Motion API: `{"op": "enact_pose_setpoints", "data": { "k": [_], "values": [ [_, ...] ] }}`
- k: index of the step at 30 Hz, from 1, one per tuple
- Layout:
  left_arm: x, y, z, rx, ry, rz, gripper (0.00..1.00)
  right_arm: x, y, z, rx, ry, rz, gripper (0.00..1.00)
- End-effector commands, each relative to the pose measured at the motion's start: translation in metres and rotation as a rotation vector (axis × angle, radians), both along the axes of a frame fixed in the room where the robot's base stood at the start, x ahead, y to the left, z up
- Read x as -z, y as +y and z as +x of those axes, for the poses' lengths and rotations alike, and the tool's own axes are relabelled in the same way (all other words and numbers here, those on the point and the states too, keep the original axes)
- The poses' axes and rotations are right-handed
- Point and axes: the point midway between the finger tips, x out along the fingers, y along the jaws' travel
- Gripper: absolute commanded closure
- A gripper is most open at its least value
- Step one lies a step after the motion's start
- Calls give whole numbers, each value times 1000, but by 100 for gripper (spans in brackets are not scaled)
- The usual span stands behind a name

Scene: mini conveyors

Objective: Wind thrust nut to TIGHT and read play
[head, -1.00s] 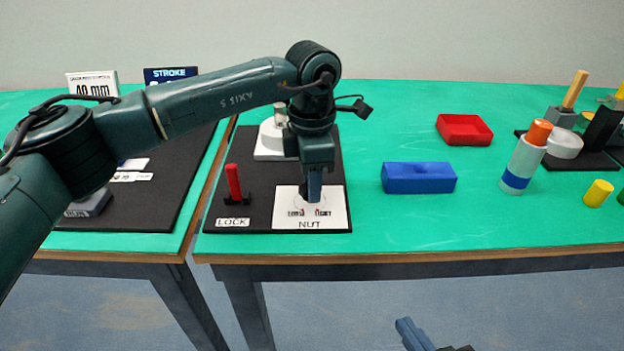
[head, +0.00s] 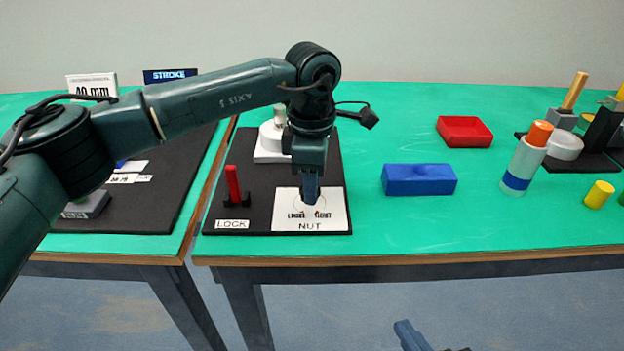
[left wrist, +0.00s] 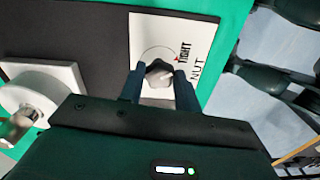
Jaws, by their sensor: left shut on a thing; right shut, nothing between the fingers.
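The thrust nut shows in the left wrist view (left wrist: 158,76) as a dark knob with a pale face, on a white plate marked TIGHT and NUT. In the head view the same white plate (head: 335,212) lies at the front of a black board, and the nut is hidden behind my gripper. My left gripper (head: 311,196) points down over the plate, its fingers shut on the nut from both sides (left wrist: 160,88). My right gripper (head: 410,335) is low at the bottom edge, in front of the table, shut and empty.
A red lock pin (head: 234,184) stands left of the plate, by the LOCK label. A white fixture (head: 268,142) stands behind. A STROKE display (head: 170,75) is partly hidden by my arm.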

Motion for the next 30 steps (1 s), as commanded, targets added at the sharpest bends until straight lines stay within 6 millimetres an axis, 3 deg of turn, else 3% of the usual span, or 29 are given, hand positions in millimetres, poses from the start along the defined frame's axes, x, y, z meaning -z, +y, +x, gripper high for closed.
{"op": "enact_pose_setpoints", "data": {
  "k": [1, 2, 9, 20, 30],
  "values": [
    [-1, 0, 0, 3, -2, 0, 90, 0, 0, 0, 0, 0, 1, 100],
    [-1, 0, 0, 3, -2, 0, 67, 0, 0, 0, 0, 0, 1, 100],
    [0, 0, 0, 2, -2, 0, 47, 0, 0, 0, 3, 2, 2, 100],
    [-7, 0, 0, 0, -3, 0, 46, 1, -1, -2, 5, 8, 2, 100],
    [-77, 0, 1, -1, -6, -1, 46, -5, -2, -4, 9, 12, 9, 100]
  ]
}}
